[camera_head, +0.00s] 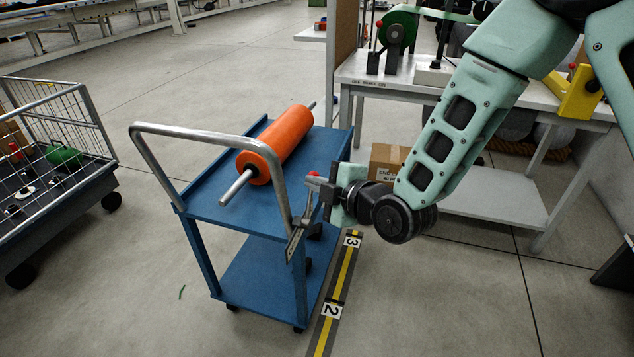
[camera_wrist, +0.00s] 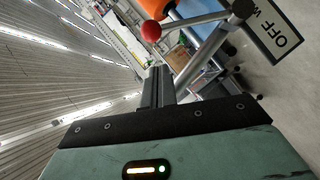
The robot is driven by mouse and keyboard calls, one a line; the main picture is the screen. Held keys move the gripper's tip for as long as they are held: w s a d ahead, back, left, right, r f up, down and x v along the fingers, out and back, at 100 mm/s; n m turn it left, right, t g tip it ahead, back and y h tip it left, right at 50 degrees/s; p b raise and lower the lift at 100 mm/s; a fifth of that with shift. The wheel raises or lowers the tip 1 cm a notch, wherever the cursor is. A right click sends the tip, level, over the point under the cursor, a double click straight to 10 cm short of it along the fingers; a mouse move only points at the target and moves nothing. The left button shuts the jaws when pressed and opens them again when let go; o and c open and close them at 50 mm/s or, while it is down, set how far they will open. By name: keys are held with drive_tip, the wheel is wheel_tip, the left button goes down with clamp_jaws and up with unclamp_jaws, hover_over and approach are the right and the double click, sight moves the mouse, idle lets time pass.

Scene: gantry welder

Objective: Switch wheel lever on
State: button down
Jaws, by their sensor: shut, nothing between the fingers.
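The wheel lever has a red ball knob (camera_head: 312,173) and sits at the right end of the blue cart's handle. In the wrist view its red ball (camera_wrist: 151,31) is on a thin metal rod that runs to a dark hub (camera_wrist: 243,8). A white sign (camera_wrist: 283,30) reading "OFF W", cut off by the frame edge, is beside the hub. My gripper (camera_head: 310,183) is shut and empty, its tips close by the lever. In the wrist view the shut fingers (camera_wrist: 157,82) point just below the ball. Whether they touch the lever I cannot tell.
The blue cart (camera_head: 200,203) carries an orange roller (camera_head: 275,143). Its bent metal handle (camera_head: 150,160) rises at the near left side. A workbench (camera_head: 440,90) stands behind at the right. A wire cart (camera_head: 80,205) is at the left.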

drive_tip(key=shift+w+f, duration=0.15)
drive_tip(key=shift+w, duration=0.15)
drive_tip(key=shift+w+d, duration=0.1)
drive_tip(key=shift+w+d+f+m+g, duration=0.15)
drive_tip(key=shift+w+d+m, duration=0.1)
drive_tip(key=shift+w, duration=0.4)
drive_tip(key=shift+w+d+m+g, duration=0.15)
drive_tip(key=shift+w+d, duration=0.1)
drive_tip(key=shift+w, duration=0.35)
